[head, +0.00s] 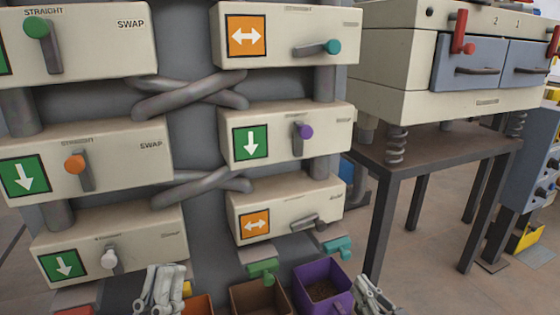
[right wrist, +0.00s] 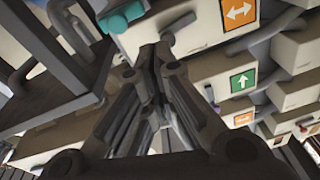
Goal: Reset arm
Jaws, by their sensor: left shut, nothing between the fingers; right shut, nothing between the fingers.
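My left gripper (head: 167,272) is at the bottom of the head view, in front of the lower left valve box (head: 150,225), with its fingers together and empty. My right gripper (head: 365,284) is at the bottom, just right of the purple bin (head: 345,296), also shut and empty. It shows in the right wrist view (right wrist: 158,52) with fingers closed. Valve boxes form two columns. Left levers have green (head: 36,27), orange (head: 75,163) and white (head: 109,258) knobs. Right levers have teal (head: 333,47), purple (head: 305,131) and dark grey (head: 320,223) knobs.
Below the boxes are a green spout (head: 263,270), a teal spout (head: 340,247), a brown bin (head: 240,297) and an orange bin (head: 198,305). A cream machine (head: 385,65) with red levers stands on a dark metal table (head: 390,170) at right.

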